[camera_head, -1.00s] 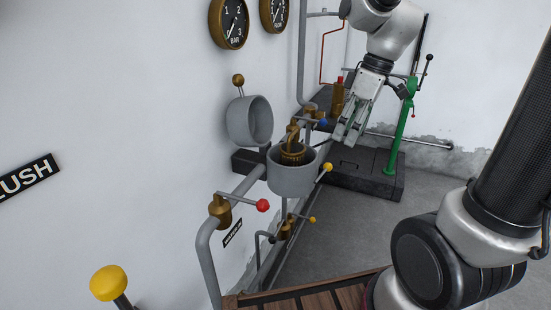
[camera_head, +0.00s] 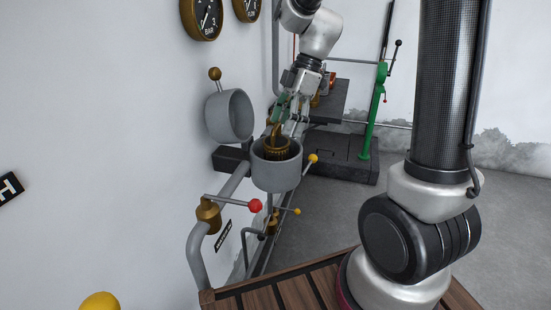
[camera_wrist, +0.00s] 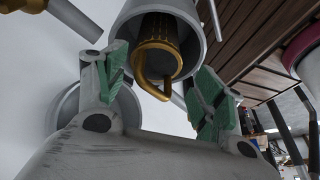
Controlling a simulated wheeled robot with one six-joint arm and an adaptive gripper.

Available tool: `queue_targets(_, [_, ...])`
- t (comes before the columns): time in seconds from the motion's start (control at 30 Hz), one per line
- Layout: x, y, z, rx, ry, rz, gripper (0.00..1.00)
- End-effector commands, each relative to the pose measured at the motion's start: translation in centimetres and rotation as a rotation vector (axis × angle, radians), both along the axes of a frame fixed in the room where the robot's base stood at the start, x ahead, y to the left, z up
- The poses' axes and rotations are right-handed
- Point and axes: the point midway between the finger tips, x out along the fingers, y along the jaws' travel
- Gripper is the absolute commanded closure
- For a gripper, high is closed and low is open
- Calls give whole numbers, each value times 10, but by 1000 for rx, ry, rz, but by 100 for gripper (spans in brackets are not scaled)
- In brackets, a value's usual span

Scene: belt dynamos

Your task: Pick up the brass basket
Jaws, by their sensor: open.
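The brass basket (camera_head: 277,148) sits inside an open grey cylindrical housing (camera_head: 277,176) on the wall pipework, its handle standing up above the rim. In the wrist view the basket (camera_wrist: 158,32) shows inside the grey housing (camera_wrist: 200,14), with its curved brass handle toward me. My gripper (camera_head: 287,117) is open close to the handle, at the housing's far side. In the wrist view its green-padded fingers (camera_wrist: 162,97) stand apart on either side of the handle. I see no contact with the handle.
A round grey lid (camera_head: 229,115) stands open left of the housing. A red-knobbed lever (camera_head: 255,206) and a yellow-knobbed lever (camera_head: 312,159) stick out nearby. Brass gauges (camera_head: 207,15) hang above. A green stand (camera_head: 373,112) is behind at right. The floor at right is clear.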

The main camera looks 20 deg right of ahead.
Motion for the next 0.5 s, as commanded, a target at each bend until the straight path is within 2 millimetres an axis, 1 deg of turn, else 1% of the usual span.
queue_targets(0.1, [2,2,2,14,-36,82,31])
queue_targets(0.23, [2,4,1,24,-62,144,31])
queue_targets(0.37, [1,9,-11,25,-64,157,31])
queue_targets(0.5, [0,15,-28,25,-63,155,31])
